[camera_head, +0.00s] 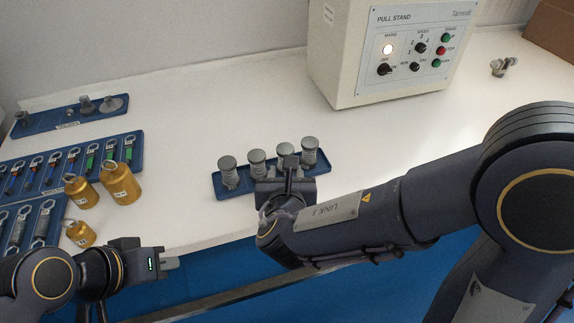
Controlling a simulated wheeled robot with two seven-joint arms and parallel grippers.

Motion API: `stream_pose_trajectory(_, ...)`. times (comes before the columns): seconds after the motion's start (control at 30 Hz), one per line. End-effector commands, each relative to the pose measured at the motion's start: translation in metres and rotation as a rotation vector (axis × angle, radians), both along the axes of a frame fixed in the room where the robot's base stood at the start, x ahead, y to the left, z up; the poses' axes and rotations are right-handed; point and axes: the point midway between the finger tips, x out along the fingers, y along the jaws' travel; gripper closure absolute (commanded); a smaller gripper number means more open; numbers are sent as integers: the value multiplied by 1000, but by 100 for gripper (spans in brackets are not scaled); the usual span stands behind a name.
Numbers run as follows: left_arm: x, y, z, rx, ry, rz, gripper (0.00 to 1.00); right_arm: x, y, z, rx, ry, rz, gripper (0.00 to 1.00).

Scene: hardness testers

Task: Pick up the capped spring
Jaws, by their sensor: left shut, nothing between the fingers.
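Several capped springs with grey round caps stand upright in a blue tray (328,164) near the table's front edge. The leftmost capped spring (229,172), the second one (257,162) and the rightmost one (310,154) show clearly; another (282,147) stands between them, partly hidden. My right gripper (288,163) is at the tray, in front of that partly hidden spring. Its fingers are mostly hidden by its own body, so I cannot tell if it holds anything. My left gripper (170,263) is shut and empty at lower left, beyond the table's front edge and away from the springs.
A large pull stand (385,50) stands behind the tray. Gold weights (120,183) and blue trays with hooked spring scales (70,170) are at left. Another blue tray (50,121) holds grey parts. A small metal part (500,66) lies at far right. White table is clear around the middle.

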Motion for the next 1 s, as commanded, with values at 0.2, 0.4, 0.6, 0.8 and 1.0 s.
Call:
stream_pose_trajectory(0.2,0,0,-2,0,0,0,100,33,0,-7,1,2,-6,60)
stream_pose_trajectory(0.4,0,0,-4,0,0,0,100,48,0,-13,2,1,-4,60)
stream_pose_trajectory(0.6,0,0,-4,0,0,0,100,48,0,-13,2,1,-3,60)
stream_pose_trajectory(0.8,0,0,-4,0,0,0,100,48,1,-13,3,2,-3,84)
stream_pose_trajectory(1.0,0,0,-4,0,0,0,100,48,1,-13,2,2,-3,95)
